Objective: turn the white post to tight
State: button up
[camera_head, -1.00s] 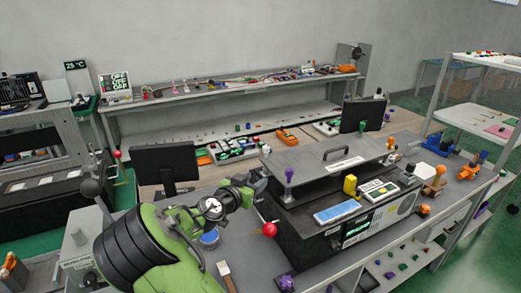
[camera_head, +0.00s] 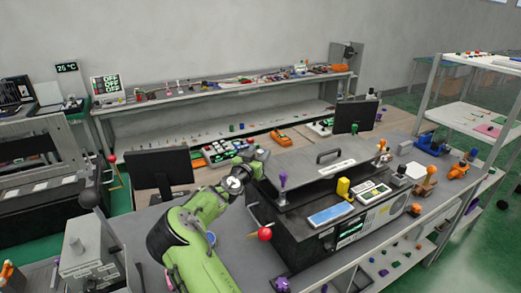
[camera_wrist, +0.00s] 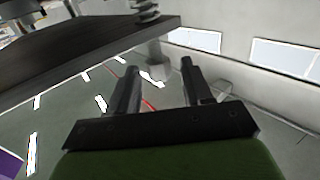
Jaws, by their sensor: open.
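My gripper (camera_wrist: 158,82) shows in the wrist view with its two dark fingers spread apart and nothing between them. In the head view, the end of my arm is beside the left end of the black machine, and the fingers cannot be made out. I cannot tell for certain which thing is the white post.
The black machine (camera_head: 300,240) carries a grey lid with a handle (camera_head: 329,155). A red ball lever (camera_head: 265,233) sticks out at its left side, near my arm. A monitor (camera_head: 160,166) stands to the left. A dark slab (camera_wrist: 70,55) fills the wrist view's upper left.

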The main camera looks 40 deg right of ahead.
jog(key=shift+x, duration=0.8)
jog(key=shift+c, duration=0.3)
grip_shut()
jog(key=shift+w+f+m+g+h+b, duration=0.15)
jog(key=shift+m+g+h+b, duration=0.15)
jog(key=shift+m+g+b, duration=0.55)
jog(key=shift+g+b, duration=0.45)
jog(key=shift+b, duration=0.1)
jog(key=m+g, duration=0.1)
jog(key=r+m+g, duration=0.1)
jog(key=g, duration=0.1)
jog(key=shift+h+p, duration=0.3)
jog(key=shift+h, duration=0.1)
jog(key=shift+f+m+g, duration=0.1)
jog(key=shift+m+g, duration=0.25)
jog(key=shift+g, duration=0.25)
jog(key=shift+f, duration=0.1)
